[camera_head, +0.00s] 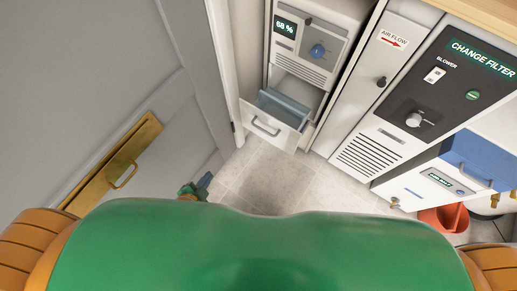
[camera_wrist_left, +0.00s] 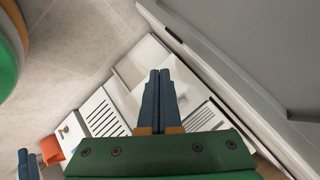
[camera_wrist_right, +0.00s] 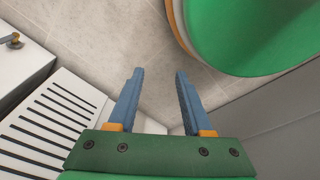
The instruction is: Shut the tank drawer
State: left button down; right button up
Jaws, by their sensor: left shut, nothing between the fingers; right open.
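The tank drawer (camera_head: 268,127) stands pulled out at the foot of the white unit with the 68 % display. Its white front has a handle, and a blue-grey tank (camera_head: 285,106) shows inside. My left gripper (camera_head: 204,180) is shut and empty, low over the floor to the left of the drawer and apart from it. In the left wrist view its closed fingers (camera_wrist_left: 158,78) overlap the white units beyond. My right gripper (camera_wrist_right: 153,75) is open and empty in the right wrist view, with floor between its fingers. It is hidden in the head view.
A grey door (camera_head: 115,80) with a brass plate and handle (camera_head: 122,177) stands on the left. The blower panel (camera_head: 420,95) and a louvred panel (camera_head: 368,153) are right of the drawer. An orange bucket (camera_head: 445,218) sits at the lower right. Tiled floor (camera_head: 270,180) before the drawer is clear.

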pick_arm(q)
jog(key=w+d+m+t+h+b, duration=0.3)
jog(key=w+d+m+h+b, duration=0.3)
jog(key=w+d+m+b, duration=0.5)
jog(key=shift+w+d+m+t+b, duration=0.4)
jog(key=shift+w+d+m, duration=0.3)
jog(key=shift+w+d, duration=1.55)
pick_arm(e)
jog(key=w+f, duration=0.5)
jog(key=f, duration=0.7)
jog(key=shift+w+a+t, duration=0.25)
jog(key=shift+a+t, duration=0.05)
jog(key=shift+a, duration=0.05)
pick_arm(q)
jog(key=shift+w+a+f, duration=0.1)
jog(key=shift+w+a, duration=0.3)
jog(key=shift+a, duration=0.05)
